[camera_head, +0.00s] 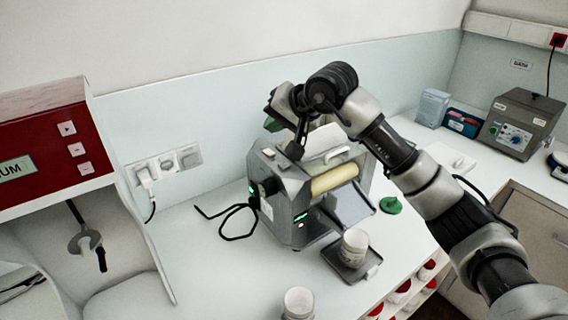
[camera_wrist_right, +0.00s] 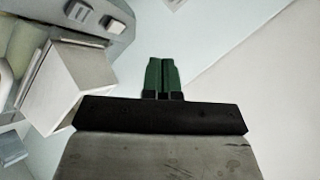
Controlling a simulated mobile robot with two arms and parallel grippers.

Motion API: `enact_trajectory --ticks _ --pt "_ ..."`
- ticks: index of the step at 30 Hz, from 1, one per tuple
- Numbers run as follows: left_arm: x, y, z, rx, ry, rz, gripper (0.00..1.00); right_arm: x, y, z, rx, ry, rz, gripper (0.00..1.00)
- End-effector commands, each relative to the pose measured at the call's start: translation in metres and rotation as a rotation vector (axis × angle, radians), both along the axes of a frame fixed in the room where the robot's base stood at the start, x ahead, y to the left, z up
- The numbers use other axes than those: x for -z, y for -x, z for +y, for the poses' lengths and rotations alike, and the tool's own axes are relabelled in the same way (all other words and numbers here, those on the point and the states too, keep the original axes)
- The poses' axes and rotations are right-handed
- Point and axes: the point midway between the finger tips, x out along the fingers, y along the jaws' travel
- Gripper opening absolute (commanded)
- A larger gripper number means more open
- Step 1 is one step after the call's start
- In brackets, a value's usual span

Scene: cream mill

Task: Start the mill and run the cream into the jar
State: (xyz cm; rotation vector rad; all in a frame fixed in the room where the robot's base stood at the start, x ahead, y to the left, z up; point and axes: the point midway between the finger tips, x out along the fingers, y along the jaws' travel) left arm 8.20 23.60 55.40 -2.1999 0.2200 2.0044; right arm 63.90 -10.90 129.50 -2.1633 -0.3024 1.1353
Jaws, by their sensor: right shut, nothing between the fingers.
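The grey mill (camera_head: 300,205) stands on the white counter with a cream-coloured roller (camera_head: 334,180) across its front. A dark knob (camera_head: 268,187) is on its left side, and small green lights show on its body. An open-looking white jar (camera_head: 355,246) stands upright on a grey tray (camera_head: 368,272) in front of the mill. My right gripper (camera_head: 271,123) is above the back left of the mill, apart from the jar. Its green fingers (camera_wrist_right: 163,76) are shut together and empty in the wrist view. My left gripper is out of view.
A green lid (camera_head: 391,205) lies right of the mill. Another white jar (camera_head: 298,302) stands at the front edge. A wall socket (camera_head: 165,162) and black cable are left of the mill. A grey control box (camera_head: 520,122) stands at the far right. Counter left of the mill is mostly clear.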

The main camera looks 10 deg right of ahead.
Motion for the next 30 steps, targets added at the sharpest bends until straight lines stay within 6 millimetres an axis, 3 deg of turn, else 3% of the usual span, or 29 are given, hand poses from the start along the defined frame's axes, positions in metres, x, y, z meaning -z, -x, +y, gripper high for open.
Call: enact_trajectory --ticks 3,6,18,23,30 --pt "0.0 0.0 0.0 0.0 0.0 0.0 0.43 -0.01 -0.007 -0.019 0.023 0.128 -0.029 0.0" --pt "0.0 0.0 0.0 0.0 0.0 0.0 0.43 -0.013 -0.009 -0.027 0.032 0.176 -0.036 0.0" --pt "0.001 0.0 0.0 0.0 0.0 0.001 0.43 -0.012 -0.009 -0.028 0.033 0.188 -0.036 0.0" --pt "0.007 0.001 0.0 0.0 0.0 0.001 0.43 0.0 -0.009 -0.028 0.033 0.185 -0.035 0.0" --pt "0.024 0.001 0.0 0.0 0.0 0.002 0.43 0.036 -0.008 -0.027 0.032 0.185 -0.034 0.0"
